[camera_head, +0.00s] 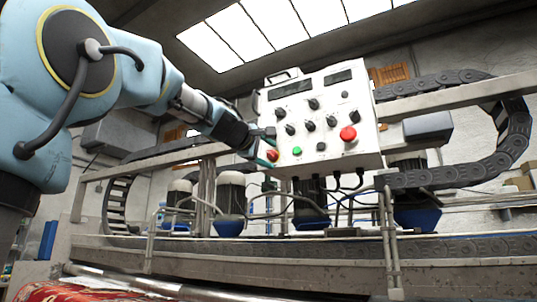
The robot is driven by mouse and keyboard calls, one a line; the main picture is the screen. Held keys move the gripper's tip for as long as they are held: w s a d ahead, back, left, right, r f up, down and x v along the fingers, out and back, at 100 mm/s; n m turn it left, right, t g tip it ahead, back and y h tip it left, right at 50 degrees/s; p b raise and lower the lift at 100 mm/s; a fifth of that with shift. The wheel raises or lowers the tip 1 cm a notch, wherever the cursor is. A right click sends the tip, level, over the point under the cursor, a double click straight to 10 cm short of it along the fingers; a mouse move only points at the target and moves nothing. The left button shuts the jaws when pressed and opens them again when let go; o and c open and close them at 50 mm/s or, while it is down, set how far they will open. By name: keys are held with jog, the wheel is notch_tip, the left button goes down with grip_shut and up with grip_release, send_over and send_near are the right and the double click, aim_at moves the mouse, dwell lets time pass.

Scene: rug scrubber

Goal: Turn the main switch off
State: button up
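A white control box (330,115) hangs in the middle of the view, with several black knobs, two dark displays and coloured buttons on its front. A red-orange control (272,155) sits at its lower left corner; I cannot tell for sure whether it is the main switch. A larger red button (348,133) is at the right of the panel. My gripper (266,148) reaches in from the left to the box's lower left edge. Its two fingers are apart, close beside the red-orange control. Whether they touch it cannot be told.
A metal rail frame (250,249) runs across below the box, with motors such as the blue-based one (229,200) behind. A black cable chain (515,140) curves at the right. A red rug (70,292) lies at the lower left. Cables hang under the box.

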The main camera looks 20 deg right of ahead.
jog(key=b+v, duration=0.2)
jog(key=v, duration=0.8)
jog(key=shift+s+a, duration=0.25)
jog(key=shift+a, duration=0.05)
